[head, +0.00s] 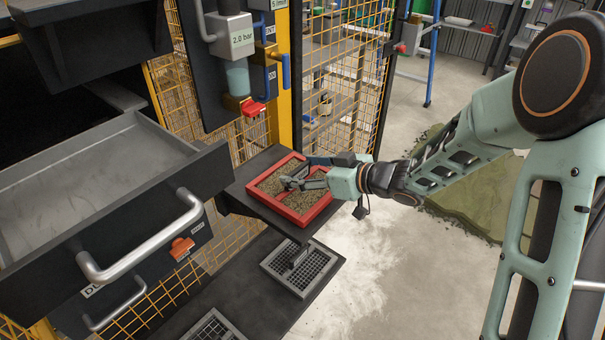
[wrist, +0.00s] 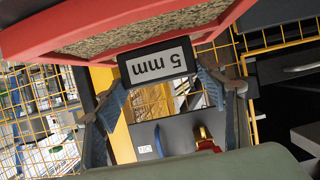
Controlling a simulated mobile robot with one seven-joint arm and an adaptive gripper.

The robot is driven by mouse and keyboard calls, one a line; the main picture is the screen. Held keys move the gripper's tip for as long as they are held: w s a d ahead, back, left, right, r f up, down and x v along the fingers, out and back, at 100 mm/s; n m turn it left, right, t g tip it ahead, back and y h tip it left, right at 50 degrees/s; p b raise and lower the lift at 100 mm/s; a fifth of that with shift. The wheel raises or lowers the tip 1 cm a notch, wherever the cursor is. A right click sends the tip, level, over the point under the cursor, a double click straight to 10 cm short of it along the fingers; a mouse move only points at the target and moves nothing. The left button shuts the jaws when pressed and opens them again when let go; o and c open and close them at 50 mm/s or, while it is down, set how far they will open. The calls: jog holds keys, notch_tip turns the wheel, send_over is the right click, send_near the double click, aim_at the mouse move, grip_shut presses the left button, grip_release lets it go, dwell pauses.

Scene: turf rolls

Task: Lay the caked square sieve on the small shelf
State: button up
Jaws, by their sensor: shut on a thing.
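The caked square sieve (head: 323,212) has a red frame and is filled with brown, grainy cake. In the head view it sits over the small dark shelf (head: 238,198), nearly level; I cannot tell whether it touches the shelf. My gripper (head: 306,181) reaches in from the right over the sieve's middle. In the wrist view my gripper (wrist: 166,82) has its fingers either side of a black tab marked "5 mm", below the sieve's red rim (wrist: 140,22). It is shut on the sieve. The gripper hides part of the cake and the tab in the head view.
A lower dark shelf (head: 255,318) holds grey sieves (head: 300,267). An open grey drawer (head: 90,175) with a handle juts out at left. A gauge and red valve (head: 253,107) hang behind the small shelf, beside yellow mesh. Floor at right is open, with a green turf piece (head: 465,195).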

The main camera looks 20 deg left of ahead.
jog(key=shift+r, duration=0.1)
jog(key=shift+f, duration=0.2)
jog(key=o, duration=2)
jog(key=shift+r, duration=0.1)
jog(key=shift+d+r, duration=0.2)
jog(key=shift+d, duration=0.05)
jog(key=p+v, duration=0.2)
jog(key=v, duration=0.9)
jog(key=shift+s+d+p, duration=0.2)
jog(key=shift+s+p, duration=0.05)
jog(key=shift+p, duration=0.1)
